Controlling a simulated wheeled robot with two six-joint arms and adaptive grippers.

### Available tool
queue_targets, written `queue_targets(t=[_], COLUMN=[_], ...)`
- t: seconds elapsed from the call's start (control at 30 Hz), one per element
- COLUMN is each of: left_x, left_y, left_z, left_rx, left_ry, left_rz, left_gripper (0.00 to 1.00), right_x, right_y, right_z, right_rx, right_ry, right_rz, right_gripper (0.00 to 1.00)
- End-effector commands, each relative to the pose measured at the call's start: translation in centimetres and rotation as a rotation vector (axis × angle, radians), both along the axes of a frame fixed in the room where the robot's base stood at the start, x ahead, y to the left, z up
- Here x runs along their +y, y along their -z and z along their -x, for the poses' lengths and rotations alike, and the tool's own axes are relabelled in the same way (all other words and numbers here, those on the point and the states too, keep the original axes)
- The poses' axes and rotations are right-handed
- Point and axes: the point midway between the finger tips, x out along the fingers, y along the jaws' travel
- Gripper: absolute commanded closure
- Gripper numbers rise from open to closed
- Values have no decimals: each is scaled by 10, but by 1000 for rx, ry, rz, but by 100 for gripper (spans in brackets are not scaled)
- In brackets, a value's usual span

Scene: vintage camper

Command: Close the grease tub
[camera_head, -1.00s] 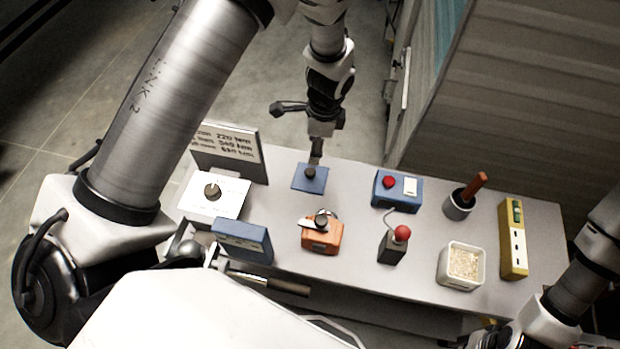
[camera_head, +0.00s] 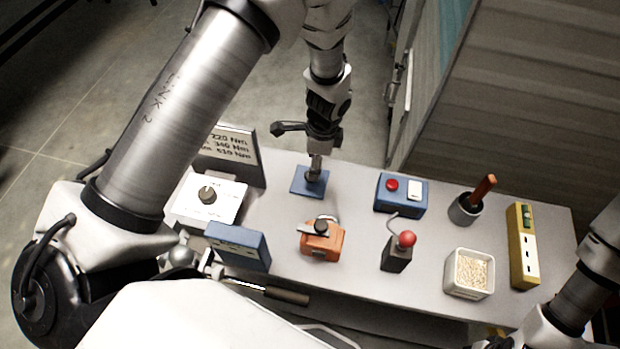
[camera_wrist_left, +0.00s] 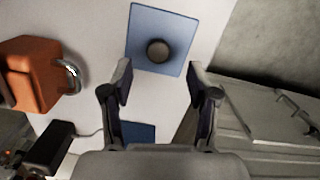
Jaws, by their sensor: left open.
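A blue square lid (camera_head: 299,187) with a dark round knob lies flat on the grey table. It also shows in the left wrist view (camera_wrist_left: 176,25), its knob just beyond the fingertips. My left gripper (camera_head: 315,172) points down over the lid and hides part of it. In the left wrist view the gripper (camera_wrist_left: 160,78) is open and empty, its two fingers apart. An open white square tub (camera_head: 455,287) with pale, grainy-looking contents stands at the table's front right; it looks like the grease tub. My right gripper (camera_head: 490,338) is only partly in view at the bottom edge.
Between lid and tub stand an orange block (camera_head: 322,243) and a red-knobbed dark device (camera_head: 397,256). A blue switch box (camera_head: 401,196), grey cup (camera_head: 464,209) and yellow power strip (camera_head: 522,245) stand right. A dial box (camera_head: 211,200) and blue box (camera_head: 238,246) stand left.

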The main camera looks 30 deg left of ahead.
Motion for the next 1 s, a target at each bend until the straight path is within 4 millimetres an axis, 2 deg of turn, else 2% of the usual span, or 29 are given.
queue_targets(t=[0.17, 0.33, 0.43, 0.77, 0.8, 0.93, 0.97, 1.0], left_x=[2, 7, 8, 8, 8, 8, 8, 8], left_y=[9, 38, 49, 51, 51, 51, 51, 51], left_z=[2, 7, 6, 6, 6, 6, 6, 6], left_rx=[3, 5, 1, 0, 0, 0, 0, 0], left_ry=[1, 1, 1, 1, 1, 1, 1, 1], left_rz=[0, 0, 0, 0, 0, 0, 0, 0], left_gripper=[40, 40, 40, 40, 47, 94, 100, 100], right_x=[0, 0, 0, 0, 0, 0, 0, 0], right_y=[-4, -9, -9, -9, -9, -9, -9, -9], right_z=[0, 0, 0, 0, 0, 0, 0, 0], right_rx=[0, 0, 0, 0, 0, 0, 0, 0], right_ry=[0, 0, 0, 0, 0, 0, 0, 0], right_rz=[0, 0, 0, 0, 0, 0, 0, 0], right_gripper=[100, 100, 100, 100, 100, 100, 100, 100])
